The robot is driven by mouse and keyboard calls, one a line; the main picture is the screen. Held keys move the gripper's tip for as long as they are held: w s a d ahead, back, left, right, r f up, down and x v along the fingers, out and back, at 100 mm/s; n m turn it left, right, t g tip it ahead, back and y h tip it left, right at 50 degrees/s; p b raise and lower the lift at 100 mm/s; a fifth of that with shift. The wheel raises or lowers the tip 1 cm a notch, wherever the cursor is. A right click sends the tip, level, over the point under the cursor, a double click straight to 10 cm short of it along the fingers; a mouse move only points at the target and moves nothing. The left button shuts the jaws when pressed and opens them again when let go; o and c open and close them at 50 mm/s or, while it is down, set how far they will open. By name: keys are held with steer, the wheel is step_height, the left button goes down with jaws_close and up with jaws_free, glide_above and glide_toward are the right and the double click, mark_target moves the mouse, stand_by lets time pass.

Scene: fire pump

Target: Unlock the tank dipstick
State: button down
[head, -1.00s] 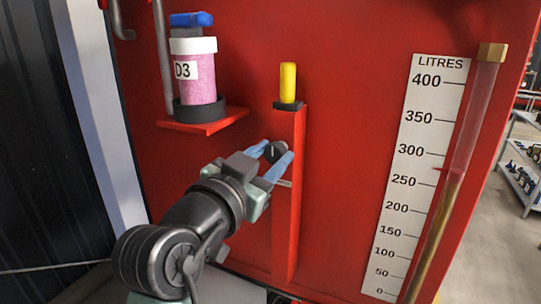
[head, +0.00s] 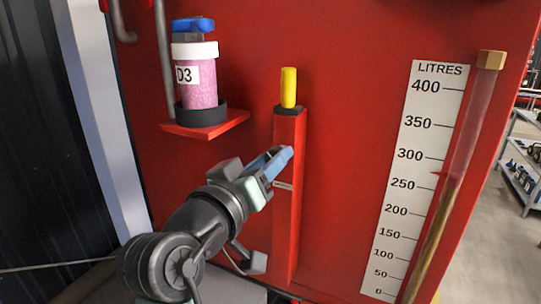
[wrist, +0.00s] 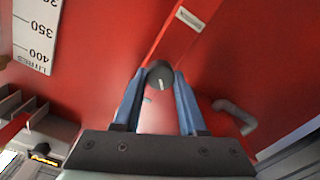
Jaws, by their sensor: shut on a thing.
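The dipstick's yellow handle (head: 289,87) stands upright in a black collar (head: 289,110) on top of a narrow red post (head: 288,225). A round dark knob (wrist: 160,73) with a small white mark sits on the post's front, below the handle. My gripper (head: 278,160) is at the post with its blue fingers shut on the knob, one on each side. In the wrist view, my gripper (wrist: 160,80) shows the knob between the fingertips. In the head view the fingers hide the knob.
A pink-filled jar marked D3 (head: 196,85) with a blue top stands on a red shelf (head: 208,131) left of the post. A litres scale (head: 412,185) and a sight tube (head: 458,150) are at the right. The red panel between post and scale is clear.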

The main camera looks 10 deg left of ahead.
steer(key=n+p, duration=0.3)
steer(key=n, duration=0.8)
steer(key=shift+f+n, duration=0.15)
steer(key=shift+n, duration=0.15)
stand_by(0.4)
steer(key=shift+c, duration=2.3)
jaws_free()
